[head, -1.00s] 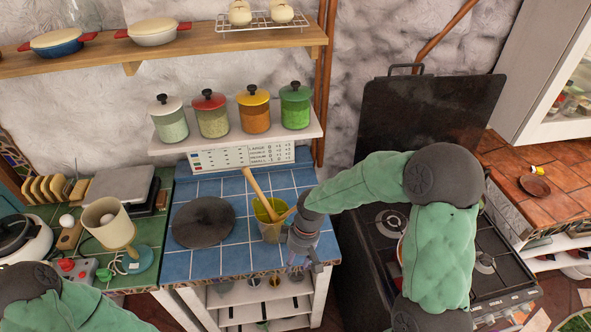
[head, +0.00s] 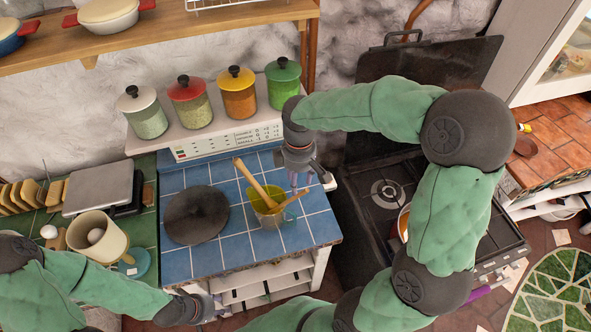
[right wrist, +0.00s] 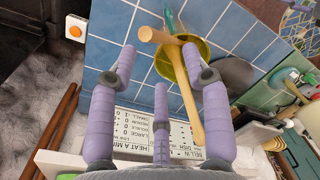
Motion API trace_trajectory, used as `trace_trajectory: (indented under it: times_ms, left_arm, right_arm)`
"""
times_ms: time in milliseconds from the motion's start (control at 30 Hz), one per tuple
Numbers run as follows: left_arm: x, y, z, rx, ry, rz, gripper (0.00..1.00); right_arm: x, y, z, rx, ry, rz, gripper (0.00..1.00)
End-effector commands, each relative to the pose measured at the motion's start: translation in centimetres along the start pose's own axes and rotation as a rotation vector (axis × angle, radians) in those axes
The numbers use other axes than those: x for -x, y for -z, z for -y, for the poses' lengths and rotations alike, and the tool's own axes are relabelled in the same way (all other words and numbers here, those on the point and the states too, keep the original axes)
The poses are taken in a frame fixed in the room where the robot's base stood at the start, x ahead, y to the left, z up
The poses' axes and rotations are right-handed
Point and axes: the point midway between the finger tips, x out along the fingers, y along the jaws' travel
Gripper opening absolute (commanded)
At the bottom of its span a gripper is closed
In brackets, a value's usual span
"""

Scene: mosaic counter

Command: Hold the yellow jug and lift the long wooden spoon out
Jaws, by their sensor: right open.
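The yellow jug (head: 267,219) stands on the blue tiled counter; it also shows in the right wrist view (right wrist: 201,51). The long wooden spoon (head: 252,178) stands in it, its handle leaning up to the back left; it shows in the right wrist view (right wrist: 191,112). A shorter wooden utensil (head: 296,199) leans out to the right. My right gripper (head: 303,182) is open and empty, above and just right of the jug, its fingers (right wrist: 162,62) apart from the long spoon. My left gripper (head: 208,306) is low, in front of the counter; its jaws are unclear.
A dark round plate (head: 196,214) lies left of the jug. Lidded jars (head: 239,95) stand on a low shelf behind. A stove (head: 385,190) is to the right, partly behind my right arm. A cream mug (head: 98,235) stands on the green counter at left.

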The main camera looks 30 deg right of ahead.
Motion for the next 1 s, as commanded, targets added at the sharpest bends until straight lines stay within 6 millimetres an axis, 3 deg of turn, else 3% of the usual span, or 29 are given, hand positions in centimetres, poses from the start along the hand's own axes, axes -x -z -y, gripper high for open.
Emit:
trace_trajectory:
  times_ms: [200,400,600,933,1000]
  left_arm:
    - [-0.3,0.1,0.1,0.000,0.000,-0.002,0.40]
    - [-0.5,0.1,0.2,0.000,0.000,-0.002,0.40]
    - [-0.6,0.1,0.2,0.000,0.000,-0.002,0.40]
    - [-0.6,0.1,0.2,0.000,0.000,-0.002,0.40]
    - [-0.6,0.1,0.2,0.000,0.000,-0.002,0.40]
  right_arm:
    - [-4.0,-0.1,0.1,-0.001,0.004,0.003,0.49]
    - [-6.7,0.0,0.1,-0.001,0.003,0.002,0.49]
    - [-8.0,0.0,0.1,-0.001,0.002,0.000,0.49]
    - [-8.2,0.0,0.1,-0.001,0.001,-0.001,0.49]
    - [-8.2,0.0,0.1,-0.001,0.001,-0.001,0.29]
